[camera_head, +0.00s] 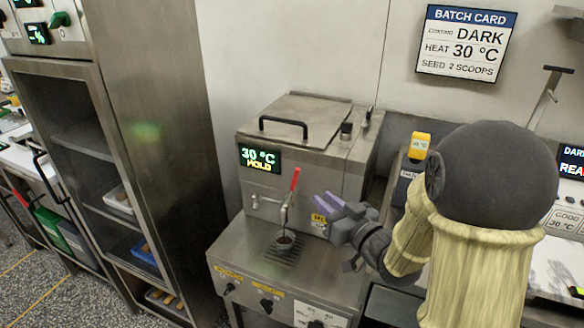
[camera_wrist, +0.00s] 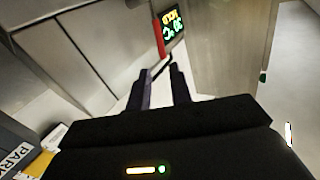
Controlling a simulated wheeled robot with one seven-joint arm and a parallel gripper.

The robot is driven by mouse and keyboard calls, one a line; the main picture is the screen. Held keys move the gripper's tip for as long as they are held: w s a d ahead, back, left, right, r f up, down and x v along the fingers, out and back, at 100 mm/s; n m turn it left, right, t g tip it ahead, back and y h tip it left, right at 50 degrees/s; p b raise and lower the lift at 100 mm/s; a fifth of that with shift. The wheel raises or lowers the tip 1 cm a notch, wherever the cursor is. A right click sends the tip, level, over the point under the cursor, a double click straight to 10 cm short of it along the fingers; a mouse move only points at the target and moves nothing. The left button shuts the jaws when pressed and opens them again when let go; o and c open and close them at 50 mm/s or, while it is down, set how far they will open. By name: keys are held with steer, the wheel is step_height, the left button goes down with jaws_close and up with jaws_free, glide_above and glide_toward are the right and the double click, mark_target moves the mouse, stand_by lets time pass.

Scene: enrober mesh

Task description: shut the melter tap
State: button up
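The melter (camera_head: 290,125) is a steel box with a lid and a lit display reading 30 °C HOLD. Its tap (camera_head: 285,212) is on the front, with a red lever (camera_head: 294,180) standing up, slightly tilted.
A tall steel rack cabinet (camera_head: 150,140) stands to the left. A batch card (camera_head: 465,43) on the wall reads DARK, heat 30 °C. A yellow-topped item (camera_head: 419,146) stands behind my arm. Knobs (camera_head: 267,305) line the front below the drip grate.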

mark_target(297, 178)
steer(key=x, duration=1.4)
steer(key=shift+a+p, duration=0.1)
steer(key=shift+p, duration=0.2)
steer(key=shift+c, duration=0.2)
jaws_close()
